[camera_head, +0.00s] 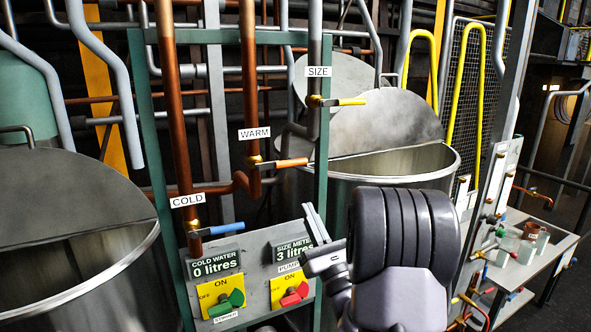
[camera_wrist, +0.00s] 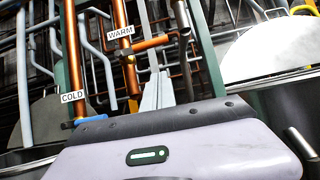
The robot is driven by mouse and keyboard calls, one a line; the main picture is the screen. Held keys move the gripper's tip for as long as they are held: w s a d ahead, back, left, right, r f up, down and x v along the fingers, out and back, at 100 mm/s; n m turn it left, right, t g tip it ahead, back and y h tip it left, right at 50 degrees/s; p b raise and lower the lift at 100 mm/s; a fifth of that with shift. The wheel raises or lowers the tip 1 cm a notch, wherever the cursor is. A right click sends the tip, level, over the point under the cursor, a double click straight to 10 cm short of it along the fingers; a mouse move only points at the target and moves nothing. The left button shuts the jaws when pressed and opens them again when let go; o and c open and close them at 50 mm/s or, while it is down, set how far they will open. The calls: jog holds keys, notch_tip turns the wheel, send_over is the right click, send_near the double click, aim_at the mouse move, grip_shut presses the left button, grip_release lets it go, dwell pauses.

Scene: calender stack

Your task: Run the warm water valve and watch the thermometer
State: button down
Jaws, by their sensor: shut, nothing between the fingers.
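The warm water valve has an orange lever (camera_head: 292,163) on a copper pipe below the WARM label (camera_head: 254,133). The lever points sideways to the right, across the pipe. It also shows in the wrist view (camera_wrist: 150,43), beyond my fingers. My gripper (camera_head: 315,217) is below and a little right of the lever, in front of the control panel (camera_head: 253,252). Its thin grey fingers are together and empty, apart from the lever. They also show in the wrist view (camera_wrist: 160,82). I cannot make out a thermometer in either view.
The blue cold lever (camera_head: 226,228) is at lower left and the yellow size lever (camera_head: 346,101) at upper right. The panel carries a green switch (camera_head: 228,299) and a red switch (camera_head: 293,295). Metal vats stand left (camera_head: 125,275) and behind right (camera_head: 400,165). Green posts frame the pipes.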

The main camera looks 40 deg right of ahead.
aim_at(284, 165)
jog(key=w+r+p, duration=0.4)
jog(key=r, duration=0.2)
jog(key=shift+w+d+r+p, duration=0.3)
jog(key=shift+d+r+p, duration=0.05)
jog(key=shift+d+r, duration=0.05)
